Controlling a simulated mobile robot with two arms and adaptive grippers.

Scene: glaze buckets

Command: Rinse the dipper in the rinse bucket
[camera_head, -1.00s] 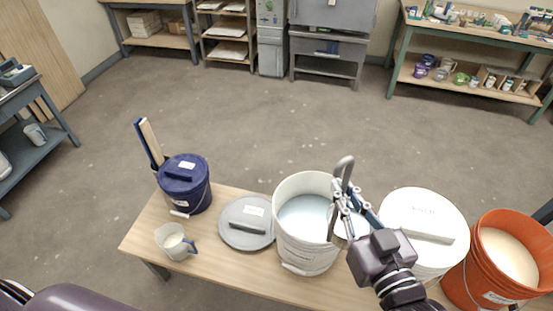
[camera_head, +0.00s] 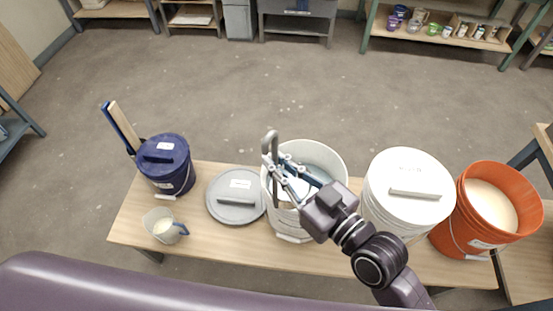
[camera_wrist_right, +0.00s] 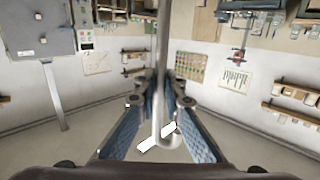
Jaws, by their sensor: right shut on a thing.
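The dipper (camera_head: 275,190) is a grey metal rod with a hooked top, upright in my right gripper (camera_head: 273,173). The gripper is shut on the rod below the hook. In the right wrist view the rod (camera_wrist_right: 162,70) runs between the blue-padded fingers (camera_wrist_right: 160,105). The open white bucket (camera_head: 292,222), with pale bluish liquid, stands under the gripper. The rod is over the bucket's left part and its lower end meets the near-left rim in the picture. The dipper's cup is hidden, so I cannot tell how deep it is. My left gripper is not in view.
Left of the bucket lie a grey lid (camera_head: 222,209), a jug (camera_head: 162,228) and a lidded blue bucket (camera_head: 170,175). Right are a lidded white bucket (camera_head: 395,200) and an orange bucket (camera_head: 500,233) with cream liquid. The wooden bench's (camera_head: 230,245) near strip is mostly clear.

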